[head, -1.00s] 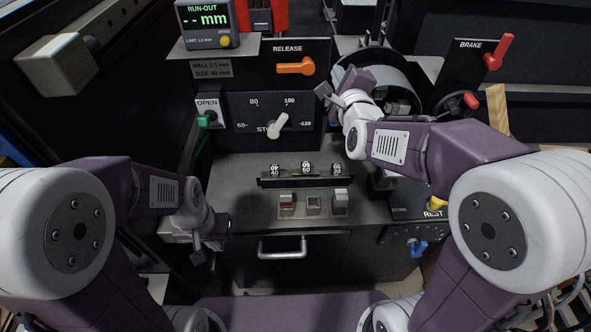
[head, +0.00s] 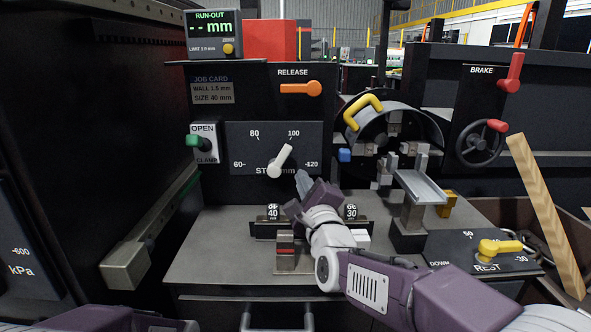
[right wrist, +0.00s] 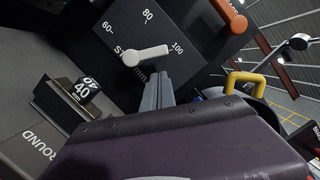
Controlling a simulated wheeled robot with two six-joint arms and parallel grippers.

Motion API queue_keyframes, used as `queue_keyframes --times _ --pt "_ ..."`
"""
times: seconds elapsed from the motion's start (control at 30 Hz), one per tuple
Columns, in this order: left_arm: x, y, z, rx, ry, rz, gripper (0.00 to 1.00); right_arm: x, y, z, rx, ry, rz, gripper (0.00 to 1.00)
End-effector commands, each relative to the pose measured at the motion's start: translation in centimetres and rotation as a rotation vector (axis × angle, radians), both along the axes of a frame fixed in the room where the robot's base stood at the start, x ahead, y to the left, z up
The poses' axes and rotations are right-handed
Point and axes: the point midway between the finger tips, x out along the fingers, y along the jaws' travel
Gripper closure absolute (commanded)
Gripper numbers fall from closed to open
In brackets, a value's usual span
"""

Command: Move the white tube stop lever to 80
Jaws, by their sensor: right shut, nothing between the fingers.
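The white tube stop lever (head: 281,160) is on a black dial plate marked 60, 80, 100 and 120. It tilts up and right, pointing near 100. It also shows in the right wrist view (right wrist: 145,56), pointing near 100. My right gripper (head: 301,180) is just below and right of the lever's lower end, in front of the plate's lower edge. Its fingers (right wrist: 156,88) are together and empty. In the wrist view the fingertips look close below the lever; I cannot tell whether they touch it. My left gripper is out of view; only part of my left arm shows at the bottom left.
An orange release lever (head: 301,88) is above the dial. A green-tipped clamp lever (head: 194,141) is left of it. A round chuck (head: 427,124) with a yellow handle is to the right.

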Motion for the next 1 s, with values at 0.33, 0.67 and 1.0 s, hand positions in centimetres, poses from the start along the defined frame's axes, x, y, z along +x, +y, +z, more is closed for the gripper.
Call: queue_keyframes --times 0.33,0.67,1.0 --pt "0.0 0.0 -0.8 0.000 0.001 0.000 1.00 6.4 1.3 0.6 -0.001 0.001 -0.001 1.00" --pt "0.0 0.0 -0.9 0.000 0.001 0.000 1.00 8.1 1.7 0.9 -0.001 0.001 -0.001 1.00" --pt "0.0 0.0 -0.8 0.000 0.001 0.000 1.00 8.1 1.7 1.0 -0.012 0.002 0.000 1.00"
